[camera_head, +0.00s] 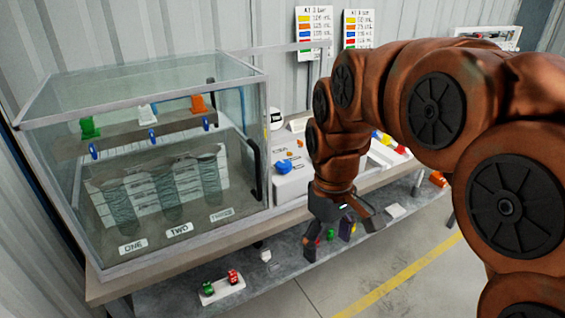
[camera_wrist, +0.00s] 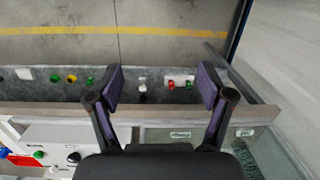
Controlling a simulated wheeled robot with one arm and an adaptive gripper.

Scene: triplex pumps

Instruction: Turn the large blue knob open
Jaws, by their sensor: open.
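A large blue knob (camera_head: 283,168) sits on top of the white box (camera_head: 292,188), just right of the glass tank. My gripper (camera_head: 331,240) points down in front of the bench edge, to the right of and lower in the picture than the knob. It is open, with nothing between its fingers, and apart from the knob. In the wrist view my gripper (camera_wrist: 162,80) shows both purple-padded fingers spread wide above the bench edge and lower shelf. I cannot make out the large blue knob in that view.
A glass tank (camera_head: 150,165) with small blue valves stands on the bench at left. The lower shelf (camera_head: 277,262) holds small coloured parts, including red and green ones (camera_head: 221,285). Open floor with a yellow line (camera_head: 385,288) lies in front.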

